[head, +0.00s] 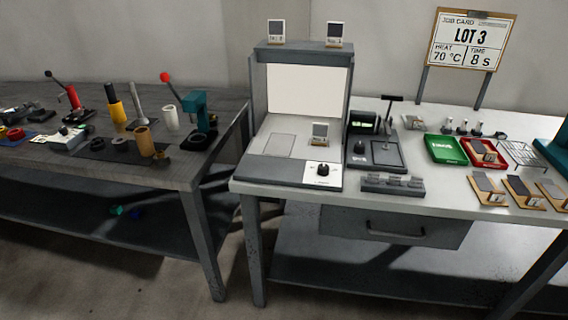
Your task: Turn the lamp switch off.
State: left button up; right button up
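A grey viewing booth (252,110) stands on the left end of the right-hand table. Its back panel (308,90) and inner floor look bright white. A black knob (323,170) sits on a white label plate at the booth's front right corner; it appears to be the lamp switch. The marks around the knob are too small to read. A small framed card (320,133) stands inside the booth, behind the knob. Neither of my grippers is in view.
Right of the booth are a black device with a lever (376,150), a dark rack (392,185), a green tray (445,149) and a red tray (484,153). A job card board (472,40) stands behind. A cluttered dark table (90,172) is left, across a gap.

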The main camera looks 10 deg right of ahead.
aim_at(323, 169)
jog(key=u, duration=1.05)
jog(key=i, duration=0.9)
jog(key=z, duration=1.1)
